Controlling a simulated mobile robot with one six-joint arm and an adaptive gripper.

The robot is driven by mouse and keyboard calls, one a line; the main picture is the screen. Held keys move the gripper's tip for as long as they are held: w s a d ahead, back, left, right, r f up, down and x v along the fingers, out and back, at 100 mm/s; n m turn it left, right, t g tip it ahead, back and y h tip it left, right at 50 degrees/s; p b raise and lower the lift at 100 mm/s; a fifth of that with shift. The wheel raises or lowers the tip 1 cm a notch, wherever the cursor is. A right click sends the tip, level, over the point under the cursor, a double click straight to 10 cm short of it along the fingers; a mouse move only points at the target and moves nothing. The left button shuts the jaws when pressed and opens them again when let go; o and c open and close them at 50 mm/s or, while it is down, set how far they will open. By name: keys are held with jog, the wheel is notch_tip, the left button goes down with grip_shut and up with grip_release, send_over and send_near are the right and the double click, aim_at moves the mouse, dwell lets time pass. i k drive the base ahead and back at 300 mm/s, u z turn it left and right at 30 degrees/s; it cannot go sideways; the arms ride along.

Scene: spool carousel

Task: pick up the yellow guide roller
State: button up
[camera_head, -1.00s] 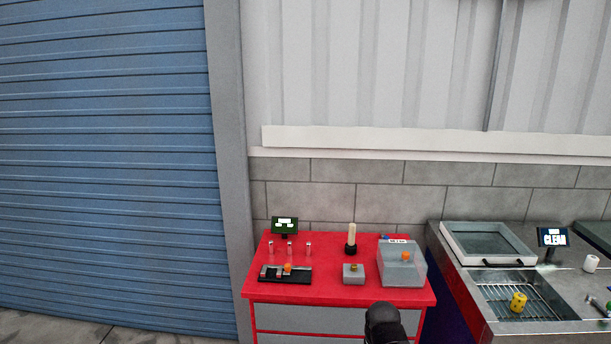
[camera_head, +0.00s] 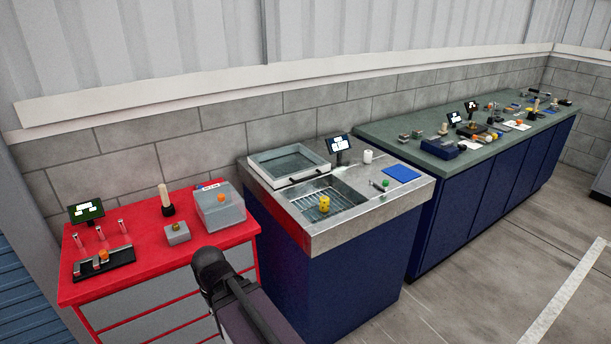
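A small yellow roller-shaped part (camera_head: 324,203) with darker spots stands on the wire rack (camera_head: 340,212) inside the sunken basin of the steel-topped wash station. It is the clearest yellow part in view, but it is too small to be sure that it is the guide roller. A black and dark grey section of my arm shows at the bottom centre, in front of the red cabinet and the wash station. My gripper is not in view.
The red cabinet (camera_head: 140,262) at left bears a grey box (camera_head: 222,212), a small block (camera_head: 177,233) and a black rack (camera_head: 104,263). A raised glass-topped lid (camera_head: 290,165) sits behind the basin. A green-topped bench (camera_head: 400,133) holds several small parts. Floor at right is clear.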

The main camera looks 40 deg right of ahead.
aim_at(323, 200)
jog(key=z, duration=0.55)
jog(key=i, duration=0.55)
jog(key=z, duration=0.8)
